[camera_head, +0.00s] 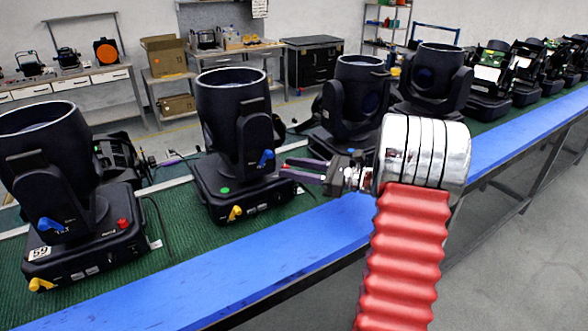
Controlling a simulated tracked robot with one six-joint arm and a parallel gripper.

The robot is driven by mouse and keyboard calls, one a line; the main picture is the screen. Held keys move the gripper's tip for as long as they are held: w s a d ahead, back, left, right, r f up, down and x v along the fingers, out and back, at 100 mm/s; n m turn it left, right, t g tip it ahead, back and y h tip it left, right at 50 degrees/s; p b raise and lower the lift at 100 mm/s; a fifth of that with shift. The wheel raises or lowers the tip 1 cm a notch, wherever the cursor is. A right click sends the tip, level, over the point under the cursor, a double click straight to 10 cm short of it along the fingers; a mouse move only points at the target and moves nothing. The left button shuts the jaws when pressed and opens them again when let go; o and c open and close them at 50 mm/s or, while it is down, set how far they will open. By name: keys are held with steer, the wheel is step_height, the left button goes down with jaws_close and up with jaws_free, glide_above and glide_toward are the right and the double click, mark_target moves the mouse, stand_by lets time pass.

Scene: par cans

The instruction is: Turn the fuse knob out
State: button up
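A red knob (122,223) shows on the base of the nearest black par can (68,215) at the left. A second par can (232,120) stands upright in the middle, with a yellow plug (235,213) and a blue lever (265,158). My gripper (285,168) comes in from the right, its fingers pointing left at the right side of the second can's base. The two fingers look parted, with a narrow gap.
The cans stand on a green belt (195,268) with a blue edge rail (245,262) along its front. Another par can (352,100) stands behind my gripper, and several more units line the belt to the right. Grey floor (530,255) is free at the lower right.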

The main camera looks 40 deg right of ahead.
jaws_close()
steer(key=shift+a+m+t+h, duration=0.1)
steer(key=shift+m+t+h, duration=0.2)
steer(key=shift+h, duration=0.1)
steer(key=shift+s+a+m+t+h, duration=0.1)
steer(key=shift+a+m+t+h, duration=0.1)
steer(key=shift+m+t+h, duration=0.45)
steer(key=shift+s+a+m+t+h, duration=0.1)
steer(key=shift+a+m+t+h, duration=0.15)
steer(key=shift+m+h, duration=0.65)
steer(key=shift+a+m+t+h, duration=0.1)
steer(key=shift+m+t+h, duration=0.3)
steer(key=shift+h, duration=0.65)
steer(key=shift+a+m+t+h, duration=0.1)
steer(key=shift+m+h, duration=0.45)
steer(key=shift+h, duration=0.75)
jaws_free()
steer(key=shift+s+d, duration=0.1)
steer(key=shift+s, duration=0.05)
